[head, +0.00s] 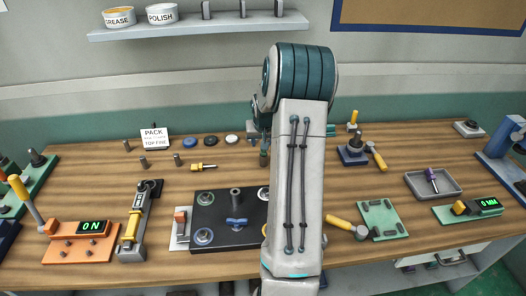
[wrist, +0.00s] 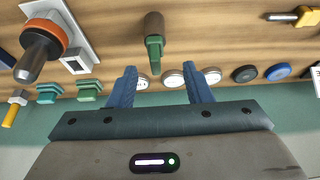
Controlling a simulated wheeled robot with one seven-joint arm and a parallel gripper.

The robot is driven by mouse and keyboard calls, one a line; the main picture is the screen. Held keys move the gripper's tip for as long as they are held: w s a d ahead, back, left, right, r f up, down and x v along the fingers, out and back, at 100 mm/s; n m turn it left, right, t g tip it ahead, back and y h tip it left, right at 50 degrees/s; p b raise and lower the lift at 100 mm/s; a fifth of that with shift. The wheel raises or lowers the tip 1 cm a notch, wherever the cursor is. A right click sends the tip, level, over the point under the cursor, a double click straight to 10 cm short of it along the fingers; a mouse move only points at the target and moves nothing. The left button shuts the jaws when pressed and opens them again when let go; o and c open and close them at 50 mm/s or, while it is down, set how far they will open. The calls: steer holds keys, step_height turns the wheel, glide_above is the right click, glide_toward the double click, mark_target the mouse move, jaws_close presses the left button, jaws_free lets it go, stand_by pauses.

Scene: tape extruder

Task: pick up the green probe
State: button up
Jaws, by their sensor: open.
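The green probe (wrist: 154,48) is in the wrist view, a green stem with a dark grey cylindrical end, just beyond my fingertips and roughly in line with the gap between them. In the head view a small grey-green upright piece (head: 264,158), apparently the probe, shows at the left edge of my arm, partly hidden. My gripper (wrist: 160,71) has two blue fingers spread apart, with nothing held between them. In the head view my arm hides most of the gripper. I cannot tell the exact height between fingers and probe.
Several round discs, such as a blue disc (head: 190,142), lie in a row along the back of the wooden table. A yellow screwdriver (head: 203,167) lies left of the probe. A dark plate (head: 215,236) with knobs is in front. A knob on a blue base (head: 354,151) stands right.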

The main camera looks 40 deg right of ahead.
steer(key=x, duration=0.1)
steer(key=p+x, duration=0.1)
steer(key=x, duration=0.2)
steer(key=shift+d+p, duration=0.3)
steer(key=shift+p, duration=0.1)
steer(key=shift+w+f, duration=0.15)
steer(key=shift+f, duration=0.4)
steer(key=shift+d, duration=0.1)
jaws_close()
